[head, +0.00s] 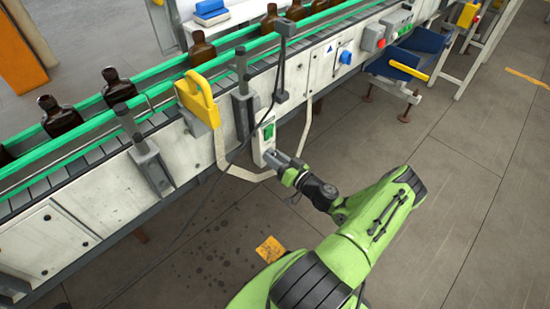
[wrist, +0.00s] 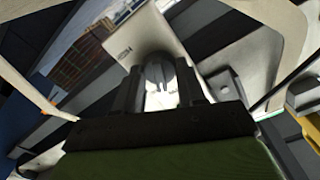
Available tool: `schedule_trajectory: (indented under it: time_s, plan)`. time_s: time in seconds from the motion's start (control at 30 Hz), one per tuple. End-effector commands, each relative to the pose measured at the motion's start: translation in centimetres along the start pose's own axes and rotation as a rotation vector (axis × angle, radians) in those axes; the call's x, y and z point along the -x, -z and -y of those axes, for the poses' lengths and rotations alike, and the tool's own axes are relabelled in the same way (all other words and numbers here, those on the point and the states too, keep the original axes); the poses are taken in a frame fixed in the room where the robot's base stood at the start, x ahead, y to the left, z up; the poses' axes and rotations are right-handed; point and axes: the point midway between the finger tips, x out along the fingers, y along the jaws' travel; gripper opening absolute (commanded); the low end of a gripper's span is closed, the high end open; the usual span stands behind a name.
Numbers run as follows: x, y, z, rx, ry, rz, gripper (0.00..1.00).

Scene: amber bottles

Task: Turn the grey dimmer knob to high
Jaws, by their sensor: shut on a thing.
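My gripper (head: 277,158) reaches the lower part of a small pale control box (head: 258,146) on the conveyor's side panel. In the wrist view, my gripper (wrist: 160,92) is shut on the grey dimmer knob (wrist: 157,73), a rounded grey piece between the two dark fingers. A pale plate (wrist: 135,40) lies behind the knob, with small dark lettering too small to read surely. The knob's setting cannot be told. In the head view the knob is hidden by my gripper. A green switch (head: 269,131) sits on the box above the gripper.
The conveyor with green rails (head: 160,88) carries several amber bottles (head: 117,86). A yellow holder (head: 197,97) and dark brackets (head: 242,100) stick out left of the box. A cable (head: 262,120) hangs close by. The floor at right is mostly clear.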

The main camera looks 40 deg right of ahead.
Motion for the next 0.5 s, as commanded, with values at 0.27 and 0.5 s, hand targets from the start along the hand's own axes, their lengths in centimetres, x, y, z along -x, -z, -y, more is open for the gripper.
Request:
schedule_trajectory:
  time_s: [0.27,0.5]
  plan:
    - [0.02,-0.04,-0.08,-0.261,-0.001,0.001,0.09]
    - [0.03,-0.05,-0.12,-0.489,-0.002,0.001,0.09]
